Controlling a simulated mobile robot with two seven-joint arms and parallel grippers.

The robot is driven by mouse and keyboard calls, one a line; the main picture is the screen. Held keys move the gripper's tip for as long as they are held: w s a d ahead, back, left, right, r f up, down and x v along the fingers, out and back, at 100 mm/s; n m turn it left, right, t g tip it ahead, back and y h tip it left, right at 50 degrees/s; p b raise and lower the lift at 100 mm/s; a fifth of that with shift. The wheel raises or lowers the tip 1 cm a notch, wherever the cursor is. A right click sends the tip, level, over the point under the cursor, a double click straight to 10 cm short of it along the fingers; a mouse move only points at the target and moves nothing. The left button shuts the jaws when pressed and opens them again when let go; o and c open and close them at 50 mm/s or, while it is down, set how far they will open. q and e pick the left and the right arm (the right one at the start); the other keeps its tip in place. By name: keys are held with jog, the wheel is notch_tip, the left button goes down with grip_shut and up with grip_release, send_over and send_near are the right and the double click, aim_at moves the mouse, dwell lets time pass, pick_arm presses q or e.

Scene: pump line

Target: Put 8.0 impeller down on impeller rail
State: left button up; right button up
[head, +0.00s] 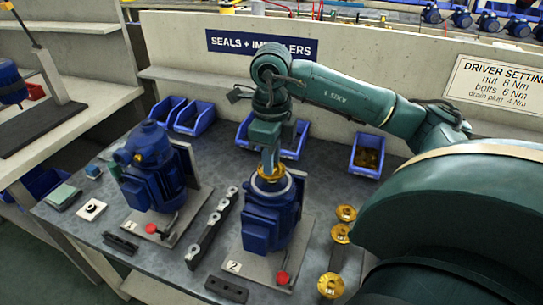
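My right gripper (270,167) points down over the blue pump (272,212) on the plate marked 2. It appears shut on the hub of a brass impeller (272,178), which shows as a gold ring around the fingertips at the pump's top opening. I cannot tell whether the impeller still touches the pump. The impeller rail (338,259) lies to the right of this pump. It carries brass impellers at its far end (346,213), just in front of that (340,233), and at its near end (331,286). A bare stretch shows between the nearer two. My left gripper is out of view.
A second blue pump (150,172) stands to the left. A dark rail with grey parts (212,228) lies between the pumps. Blue bins (368,156) line the back wall. Red-knobbed levers (282,278) stand in front of the pumps. My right arm covers the right side.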

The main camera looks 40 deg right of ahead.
grip_shut()
dwell(0.4)
jog(key=shift+c, duration=0.9)
grip_release()
grip_shut()
jog(key=shift+r, duration=0.1)
